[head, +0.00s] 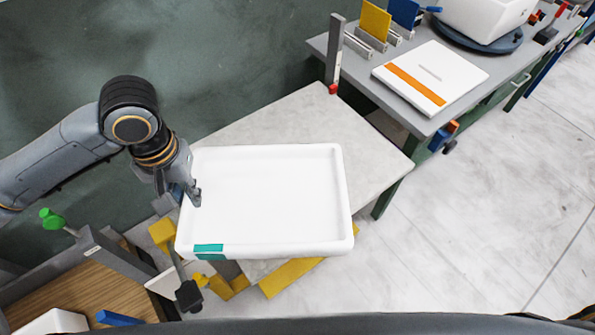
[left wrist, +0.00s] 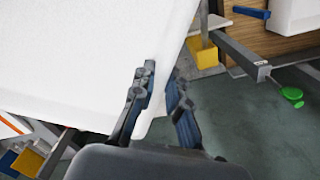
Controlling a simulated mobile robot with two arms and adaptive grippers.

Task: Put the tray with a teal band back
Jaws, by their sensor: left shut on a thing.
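The white tray (head: 265,200) has a raised rim and a teal band (head: 209,251) at its front left corner. In the head view it is over a pale table and looks about level; I cannot tell whether it touches anything below. My left gripper (head: 194,190) is shut on the tray's left wall. In the left wrist view the tray (left wrist: 85,50) fills the upper left, and the fingers of my left gripper (left wrist: 163,92) sit on either side of its wall. The teal band does not show there. My right gripper is not in view.
A pale tabletop (head: 340,130) lies behind the tray. A grey bench (head: 470,95) at the upper right holds a white board with an orange band (head: 430,75). A grey post (head: 335,50) stands between them. A green-knobbed lever (head: 50,218) and yellow blocks (head: 290,275) are near the tray.

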